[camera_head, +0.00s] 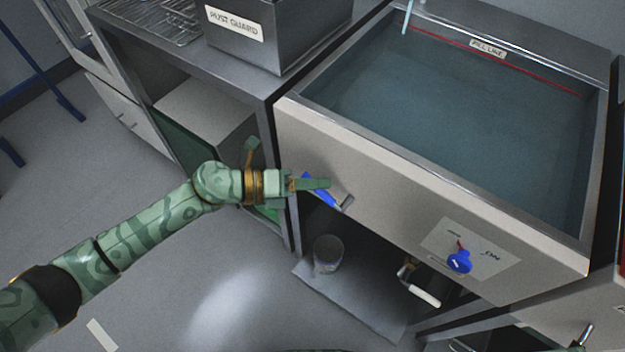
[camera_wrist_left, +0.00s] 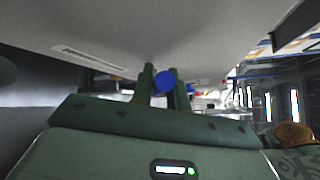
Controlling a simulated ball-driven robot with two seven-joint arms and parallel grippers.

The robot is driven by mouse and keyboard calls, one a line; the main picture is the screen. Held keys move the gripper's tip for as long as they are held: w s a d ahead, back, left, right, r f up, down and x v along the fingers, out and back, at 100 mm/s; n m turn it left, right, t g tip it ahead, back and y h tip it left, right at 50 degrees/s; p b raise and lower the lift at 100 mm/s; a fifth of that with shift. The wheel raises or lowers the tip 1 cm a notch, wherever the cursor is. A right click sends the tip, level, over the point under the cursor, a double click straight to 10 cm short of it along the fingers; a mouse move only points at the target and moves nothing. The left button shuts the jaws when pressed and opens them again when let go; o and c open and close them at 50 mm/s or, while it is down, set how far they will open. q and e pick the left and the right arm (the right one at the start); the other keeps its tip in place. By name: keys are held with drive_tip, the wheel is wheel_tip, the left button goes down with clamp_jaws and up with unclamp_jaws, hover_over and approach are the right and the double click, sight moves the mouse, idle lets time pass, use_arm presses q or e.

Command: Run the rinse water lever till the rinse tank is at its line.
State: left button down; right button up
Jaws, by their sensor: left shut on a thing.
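The rinse tank (camera_head: 350,142) is a wide steel basin holding blue-grey water (camera_head: 430,110). A red line (camera_head: 540,75) with a "FILL LINE" label (camera_head: 487,48) runs along its back wall, and the water surface looks close to it. A thin pale stream (camera_head: 407,17) comes down at the back left corner. The blue lever (camera_head: 325,197) sits on the tank's front panel. My left gripper (camera_head: 318,184) is shut on the lever; in the left wrist view the blue end (camera_wrist_left: 165,81) shows between the fingers (camera_wrist_left: 164,85). My right gripper is not in view.
A blue knob (camera_head: 459,261) sits on a labelled plate on the front panel. A "RUST GUARD" tank (camera_head: 280,30) stands at the upper left beside a wire rack (camera_head: 150,17). A grey cup (camera_head: 327,255) stands on the low shelf below.

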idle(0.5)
use_arm(q)
drive_tip(key=c, duration=1.4)
unclamp_jaws()
drive_tip(key=shift+o, duration=0.2)
drive_tip(key=shift+r, duration=0.1)
drive_tip(key=p+v, duration=0.2)
drive_tip(key=v, duration=1.4)
drive_tip(key=shift+s+a+r, duration=0.1)
drive_tip(key=shift+s, duration=0.05)
